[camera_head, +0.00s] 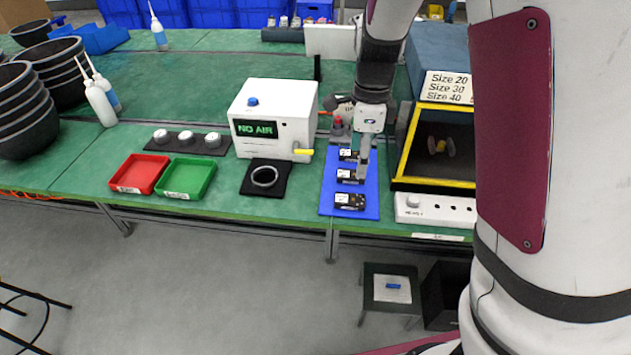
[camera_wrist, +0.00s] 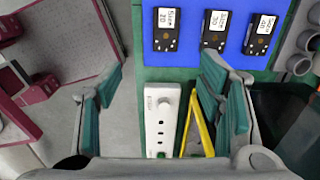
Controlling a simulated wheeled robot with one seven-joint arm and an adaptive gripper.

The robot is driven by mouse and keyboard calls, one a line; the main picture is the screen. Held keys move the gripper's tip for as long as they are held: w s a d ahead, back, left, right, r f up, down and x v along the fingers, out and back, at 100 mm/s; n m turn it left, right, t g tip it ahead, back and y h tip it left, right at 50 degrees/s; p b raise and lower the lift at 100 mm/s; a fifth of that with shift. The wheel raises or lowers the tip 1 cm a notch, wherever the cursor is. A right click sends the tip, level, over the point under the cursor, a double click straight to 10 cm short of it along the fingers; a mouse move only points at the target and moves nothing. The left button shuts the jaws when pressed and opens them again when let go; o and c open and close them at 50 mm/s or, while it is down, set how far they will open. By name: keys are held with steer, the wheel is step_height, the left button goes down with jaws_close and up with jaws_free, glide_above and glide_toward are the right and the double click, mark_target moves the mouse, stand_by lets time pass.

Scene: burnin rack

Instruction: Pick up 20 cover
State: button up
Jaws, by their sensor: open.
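Three black covers with white labels lie in a row on a blue mat. In the wrist view the labels read Size 20 on the left cover (camera_wrist: 165,32), Size 30 on the middle cover (camera_wrist: 214,31) and Size 40 on the right cover (camera_wrist: 261,33). In the head view the 20 cover (camera_head: 349,202) is the one closest to the table's front edge. My gripper (camera_head: 364,172) hangs over the right side of the mat, beside the covers. In the wrist view my gripper (camera_wrist: 165,92) is open and empty, with the covers beyond its fingertips.
The blue mat (camera_head: 329,190) lies on the green table. A white socket strip (camera_head: 430,209) and a yellow-edged black box (camera_head: 405,170) stand right of it. A white NO AIR machine (camera_head: 270,110), a black ring (camera_head: 264,177) and red (camera_head: 139,174) and green (camera_head: 187,178) trays are left.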

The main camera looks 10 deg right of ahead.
steer(key=b, duration=0.1)
glide_above(350, 199)
steer(key=f, duration=0.8)
steer(key=shift+s+a+f, duration=0.1)
steer(key=shift+s+f, duration=0.15)
steer(key=shift+s, duration=0.1)
steer(key=shift+w+f+b, duration=0.2)
steer(key=shift+f, duration=1.3)
steer(key=shift+w+f+b, duration=0.15)
steer(key=shift+f, duration=1.3)
steer(key=c, duration=1.2)
